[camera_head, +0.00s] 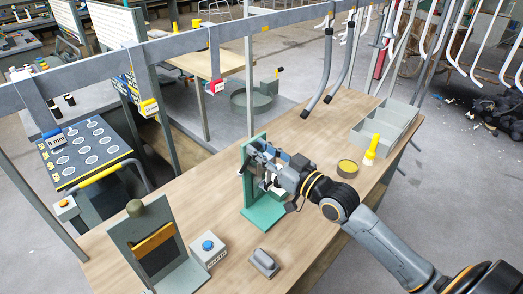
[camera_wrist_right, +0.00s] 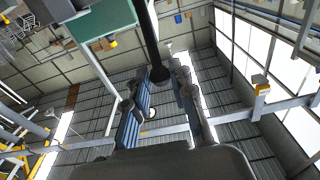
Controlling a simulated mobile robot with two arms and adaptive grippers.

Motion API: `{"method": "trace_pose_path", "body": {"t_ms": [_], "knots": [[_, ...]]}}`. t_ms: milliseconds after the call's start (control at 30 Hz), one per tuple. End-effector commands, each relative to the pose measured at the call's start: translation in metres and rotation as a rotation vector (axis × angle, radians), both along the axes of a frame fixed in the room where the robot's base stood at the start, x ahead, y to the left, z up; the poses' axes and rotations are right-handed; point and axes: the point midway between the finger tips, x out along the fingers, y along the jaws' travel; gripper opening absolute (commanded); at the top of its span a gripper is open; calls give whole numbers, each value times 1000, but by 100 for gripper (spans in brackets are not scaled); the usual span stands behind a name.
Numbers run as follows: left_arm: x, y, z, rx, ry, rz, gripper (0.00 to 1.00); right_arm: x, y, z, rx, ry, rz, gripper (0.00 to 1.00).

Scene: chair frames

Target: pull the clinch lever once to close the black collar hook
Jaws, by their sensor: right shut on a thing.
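The green clinch stand (camera_head: 264,212) stands upright on the wooden bench. My right gripper (camera_head: 268,168) is at the upper part of this stand and covers much of it. In the right wrist view the black clinch lever (camera_wrist_right: 149,35) comes down from the top beside the green stand (camera_wrist_right: 104,18). Its end lies between the fingers of my right gripper (camera_wrist_right: 160,105), which is shut on it. I cannot make out the black collar hook; the gripper hides the working area of the stand. My left gripper is not in view.
A box with a blue button (camera_head: 208,246) and a small grey block (camera_head: 264,262) are on the bench (camera_head: 235,205) in front. A rail (camera_head: 180,45) crosses overhead.

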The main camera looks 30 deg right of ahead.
Motion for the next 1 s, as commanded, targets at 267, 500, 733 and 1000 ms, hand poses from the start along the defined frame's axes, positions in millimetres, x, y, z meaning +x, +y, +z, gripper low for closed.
{"method": "trace_pose_path", "body": {"t_ms": [267,500,733,1000], "knots": [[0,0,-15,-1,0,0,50,-26,-9,-26,-4,8,0,4],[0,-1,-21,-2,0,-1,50,-42,-15,-36,-3,8,0,4],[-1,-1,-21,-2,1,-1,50,-43,-15,-35,-2,5,0,4],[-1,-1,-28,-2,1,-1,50,-49,-17,-46,-2,8,0,4]]}}
